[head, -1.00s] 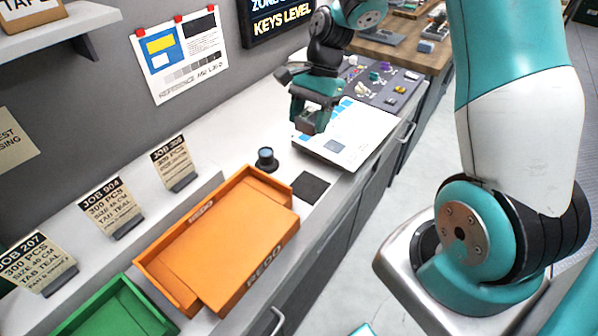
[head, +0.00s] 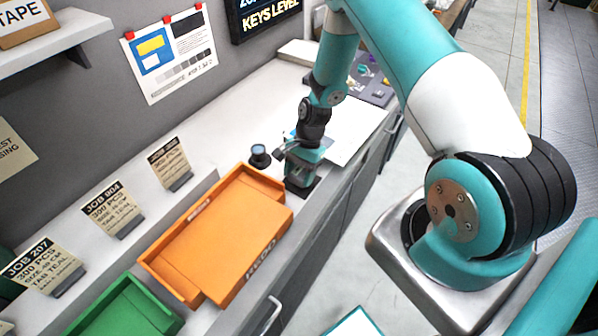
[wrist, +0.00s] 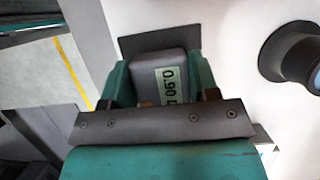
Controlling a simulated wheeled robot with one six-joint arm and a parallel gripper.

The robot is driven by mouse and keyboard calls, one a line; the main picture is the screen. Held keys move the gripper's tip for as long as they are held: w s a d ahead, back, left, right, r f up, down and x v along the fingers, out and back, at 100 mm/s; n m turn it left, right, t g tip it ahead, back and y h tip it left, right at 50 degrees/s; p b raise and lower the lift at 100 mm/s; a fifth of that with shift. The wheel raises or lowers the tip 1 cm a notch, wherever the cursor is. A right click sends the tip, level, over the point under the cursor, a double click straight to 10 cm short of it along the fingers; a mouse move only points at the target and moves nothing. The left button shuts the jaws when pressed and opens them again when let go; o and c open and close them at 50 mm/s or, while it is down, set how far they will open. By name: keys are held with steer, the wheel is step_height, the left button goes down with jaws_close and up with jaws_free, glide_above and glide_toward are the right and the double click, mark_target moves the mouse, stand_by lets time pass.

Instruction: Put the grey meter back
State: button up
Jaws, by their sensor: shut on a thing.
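Beyond the meter a dark square pad (wrist: 160,40) lies on the white counter. In the head view my gripper (head: 300,185) is low over that pad (head: 312,188), just right of the orange tray. The meter is mostly hidden there by the gripper. I cannot tell whether the meter touches the pad.
The orange tray (head: 215,240) stands close left of my gripper. A small black round loupe (head: 260,157) stands behind, also at right in the wrist view (wrist: 295,58). A white printed sheet (head: 355,130) lies to the right. A green tray (head: 125,310) is at front left.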

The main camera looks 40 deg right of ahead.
steer(key=shift+f, duration=0.35)
steer(key=shift+f, duration=0.15)
steer(key=o, duration=1)
